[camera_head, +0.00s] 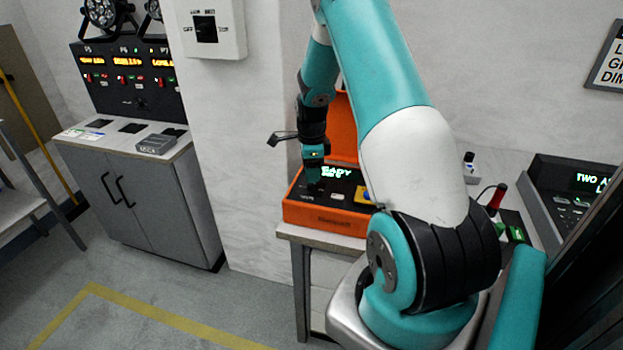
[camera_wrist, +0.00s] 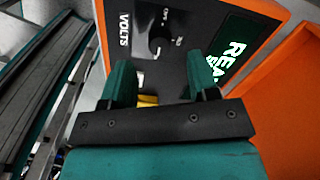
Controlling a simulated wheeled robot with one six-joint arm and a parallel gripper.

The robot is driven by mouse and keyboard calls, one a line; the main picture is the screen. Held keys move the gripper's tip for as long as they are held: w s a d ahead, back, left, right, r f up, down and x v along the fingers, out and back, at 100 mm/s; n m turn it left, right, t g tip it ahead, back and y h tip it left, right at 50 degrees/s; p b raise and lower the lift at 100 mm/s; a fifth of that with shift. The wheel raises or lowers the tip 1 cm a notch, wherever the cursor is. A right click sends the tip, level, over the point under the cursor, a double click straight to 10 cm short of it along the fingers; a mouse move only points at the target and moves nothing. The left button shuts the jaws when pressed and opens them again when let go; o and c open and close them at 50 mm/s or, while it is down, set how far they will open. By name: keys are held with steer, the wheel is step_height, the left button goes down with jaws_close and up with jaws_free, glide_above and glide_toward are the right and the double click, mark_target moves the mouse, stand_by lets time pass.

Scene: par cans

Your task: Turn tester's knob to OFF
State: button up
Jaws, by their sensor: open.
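The tester is an open orange case (camera_head: 325,217) with a black panel and a lit green READY display (camera_head: 338,172), standing on a bench at the centre. In the wrist view, its round black knob (camera_wrist: 160,43) shows beside the word VOLTS, with an OFF mark close by. I cannot tell clearly which mark the knob points to. My gripper (camera_head: 313,180) is over the left part of the panel, pointing down, and hides the knob in the head view. In the wrist view my gripper (camera_wrist: 162,76) is open, its two teal fingers apart with nothing between them.
The tester's orange lid stands up behind the panel. A yellow button (camera_head: 362,195) is on the panel's right part. A red-handled tool (camera_head: 496,197) and a dark console (camera_head: 572,195) are at the right. A grey cabinet (camera_head: 145,195) stands left; the floor before it is clear.

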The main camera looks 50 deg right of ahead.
mark_target(311, 186)
steer(key=shift+f, duration=2.1)
steer(key=c, duration=0.9)
steer(key=shift+c, duration=0.2)
